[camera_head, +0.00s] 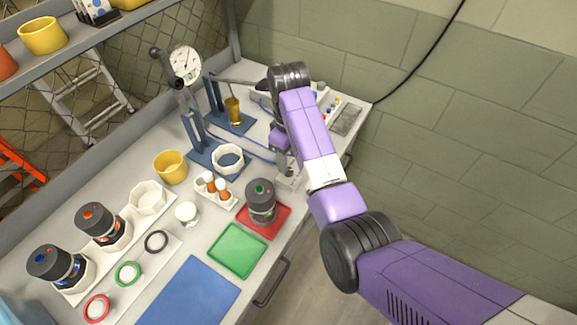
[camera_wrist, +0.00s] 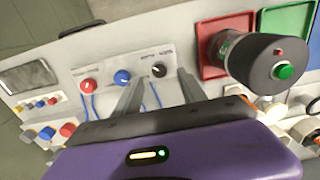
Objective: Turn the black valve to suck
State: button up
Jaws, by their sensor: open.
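The black valve (camera_wrist: 158,71) is a small round knob on a light panel (camera_wrist: 108,70) in the wrist view. It sits at the right end of a row with a blue knob (camera_wrist: 122,77) and a red knob (camera_wrist: 89,86). Small lettering stands above the black knob, too blurred to read surely. My gripper (camera_wrist: 163,78) is open and empty, its two grey fingers reaching toward the panel, with the black knob showing between their tips. I cannot tell whether they touch it. In the head view my arm mostly hides the valves.
A dark canister with a green button (camera_wrist: 262,65) stands on a red tray (camera_wrist: 205,70), right of the valves. A green tray (camera_head: 238,249) lies nearer in the head view. Blue tubes (camera_wrist: 90,105) run from the panel. A pressure gauge (camera_head: 186,63) stands at the back.

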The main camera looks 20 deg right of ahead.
aim_at(289, 170)
jog(key=shift+f+p, duration=0.3)
jog(key=shift+f, duration=2.15)
grip_shut()
